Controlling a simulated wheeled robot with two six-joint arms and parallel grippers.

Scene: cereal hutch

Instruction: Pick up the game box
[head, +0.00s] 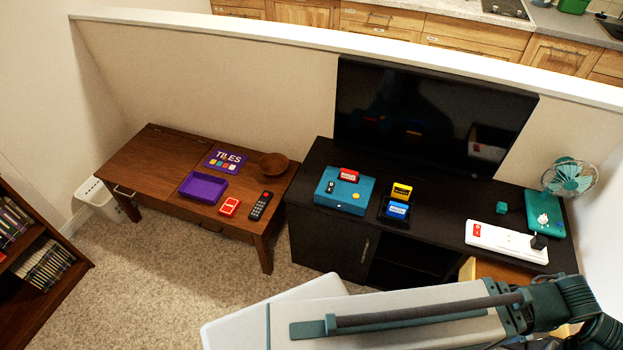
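An open purple tray (203,188), which looks like the game box's base, sits on the brown wooden table (160,161) at the left of the head view. A flat purple panel (226,160) lettered "TILES", with small coloured squares, lies just behind it and looks like the lid. The two are apart, and the tray looks empty. A red card pack (230,207) lies to the right of the tray. Neither of my grippers shows in the head view.
A black remote (260,205) and a wooden bowl (274,165) share the table. The black TV cabinet (440,206) to the right holds a teal console (345,190), cartridges, a white power strip (506,242) and a fan (570,179). A bookshelf (36,256) stands at left. Carpet is clear between.

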